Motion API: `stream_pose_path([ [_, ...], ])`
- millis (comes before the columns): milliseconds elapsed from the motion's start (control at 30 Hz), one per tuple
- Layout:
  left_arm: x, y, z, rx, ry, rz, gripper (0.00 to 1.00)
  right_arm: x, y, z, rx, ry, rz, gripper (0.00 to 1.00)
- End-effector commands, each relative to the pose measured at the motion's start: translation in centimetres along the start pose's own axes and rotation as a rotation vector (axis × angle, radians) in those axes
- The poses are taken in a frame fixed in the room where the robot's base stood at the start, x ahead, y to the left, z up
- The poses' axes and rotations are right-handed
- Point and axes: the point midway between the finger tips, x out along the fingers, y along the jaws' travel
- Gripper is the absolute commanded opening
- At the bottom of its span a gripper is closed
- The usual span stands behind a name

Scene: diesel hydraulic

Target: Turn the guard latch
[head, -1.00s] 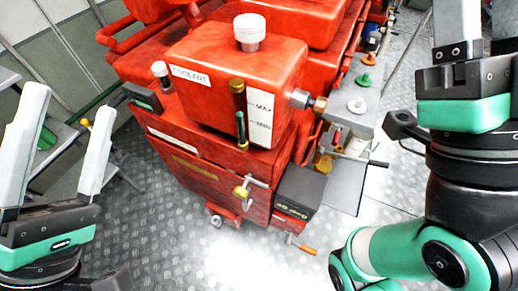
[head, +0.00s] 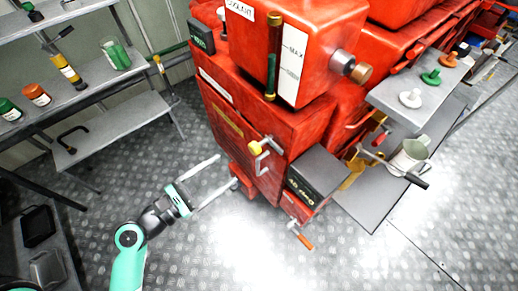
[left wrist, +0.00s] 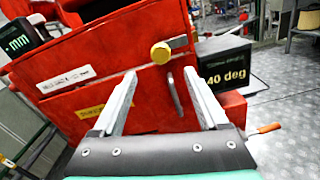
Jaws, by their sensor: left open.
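A grey bent latch handle with a yellow knob (head: 255,148) sits on the front edge of the red machine's lower housing. I take it to be the guard latch. In the left wrist view the yellow knob (left wrist: 160,53) is just beyond and between my fingertips, with a grey bar below it. My left gripper (head: 226,170) is open and empty, with its two pale fingers pointing at the machine front, left of and a little below the latch in the head view. It also fills the bottom of the left wrist view (left wrist: 160,74). My right gripper is out of view.
A dark box with a digital display (head: 318,174) juts out right of the latch. An orange-handled crank (head: 300,236) is below it. A grey side shelf (head: 425,90) holds coloured caps, with a jug (head: 408,157) below. Shelves with bottles stand left. The front floor is clear.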

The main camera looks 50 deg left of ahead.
Motion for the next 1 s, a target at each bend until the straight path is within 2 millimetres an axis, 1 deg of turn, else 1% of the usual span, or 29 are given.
stream_pose_path([
  [67,0.5,0.0,0.1,0.000,0.000,-0.005,0.76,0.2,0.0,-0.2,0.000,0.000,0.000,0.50],
  [167,1.8,-0.1,0.3,0.002,-0.001,-0.007,0.76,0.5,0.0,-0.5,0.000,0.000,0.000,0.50],
  [267,3.9,-0.1,0.5,0.004,-0.004,-0.009,0.76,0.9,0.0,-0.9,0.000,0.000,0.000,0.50],
  [400,7.2,-0.1,0.4,0.004,-0.004,-0.007,0.76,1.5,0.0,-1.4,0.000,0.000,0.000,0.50],
  [500,9.2,-0.2,0.4,0.003,-0.004,-0.007,0.76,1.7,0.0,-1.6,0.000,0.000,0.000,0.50],
  [600,10.6,-0.1,0.2,0.003,-0.003,-0.005,0.76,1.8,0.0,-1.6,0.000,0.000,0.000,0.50],
  [733,11.5,-0.1,0.2,0.003,-0.002,-0.003,0.76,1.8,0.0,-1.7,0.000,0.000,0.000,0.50],
  [967,11.6,-0.1,0.1,0.002,-0.002,-0.002,0.76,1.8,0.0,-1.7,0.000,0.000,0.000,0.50],
  [1000,11.6,-0.1,0.1,0.002,-0.002,-0.002,0.73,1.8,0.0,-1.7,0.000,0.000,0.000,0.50],
])
